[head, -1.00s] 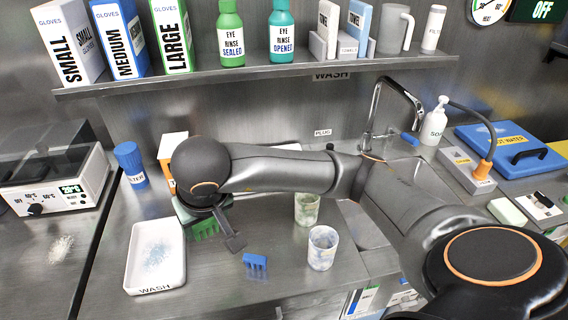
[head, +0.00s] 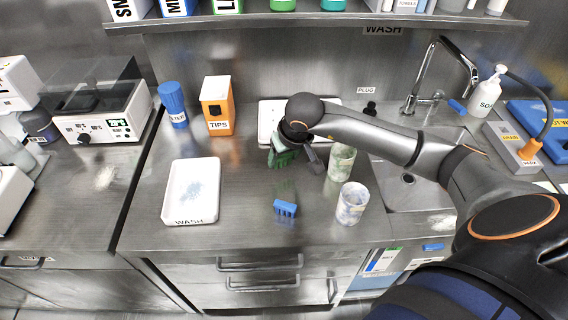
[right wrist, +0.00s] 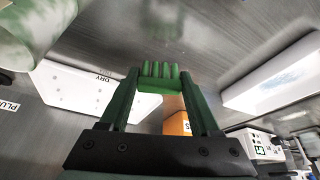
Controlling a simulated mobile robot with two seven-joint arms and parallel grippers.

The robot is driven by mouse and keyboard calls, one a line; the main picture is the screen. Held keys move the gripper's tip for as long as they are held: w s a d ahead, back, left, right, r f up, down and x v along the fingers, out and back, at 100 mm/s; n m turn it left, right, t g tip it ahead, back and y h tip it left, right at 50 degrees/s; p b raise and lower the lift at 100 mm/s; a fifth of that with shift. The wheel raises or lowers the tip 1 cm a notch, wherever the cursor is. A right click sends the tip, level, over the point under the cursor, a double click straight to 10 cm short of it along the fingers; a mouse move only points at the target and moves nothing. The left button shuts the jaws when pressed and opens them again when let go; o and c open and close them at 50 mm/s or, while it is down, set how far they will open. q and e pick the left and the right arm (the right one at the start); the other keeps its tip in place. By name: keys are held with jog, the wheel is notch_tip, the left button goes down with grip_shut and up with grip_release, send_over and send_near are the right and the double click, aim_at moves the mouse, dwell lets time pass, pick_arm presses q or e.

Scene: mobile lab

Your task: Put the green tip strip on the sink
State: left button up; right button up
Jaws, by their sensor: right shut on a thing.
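My right gripper (head: 287,152) is shut on the green tip strip (head: 283,159), which is partly hidden by the hand in the head view. In the right wrist view the strip (right wrist: 162,76) sits between the two green fingertips (right wrist: 160,88), its row of teeth pointing away from the palm. The strip is by the front of the white dry tray, left of the green-smeared cup. The steel sink (head: 425,196) is to the right, with my right arm crossing over part of it. My left gripper is not in view.
A blue tip strip (head: 286,208) lies on the counter. A green-smeared cup (head: 341,162) and a stained cup (head: 352,204) stand between it and the sink. The wash tray (head: 191,196) is left, the dry tray (head: 268,112) behind. A tap (head: 437,80) rises behind the sink.

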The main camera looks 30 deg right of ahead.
aim_at(284, 165)
jog(key=shift+f, duration=1.5)
jog(key=shift+f, duration=0.2)
jog(key=o, duration=1.3)
jog(key=shift+r, duration=0.1)
jog(key=shift+r, duration=0.3)
jog(key=v, duration=1.1)
jog(key=shift+s+r+p, duration=0.15)
jog(key=shift+r+p, duration=0.15)
jog(key=shift+r, duration=0.05)
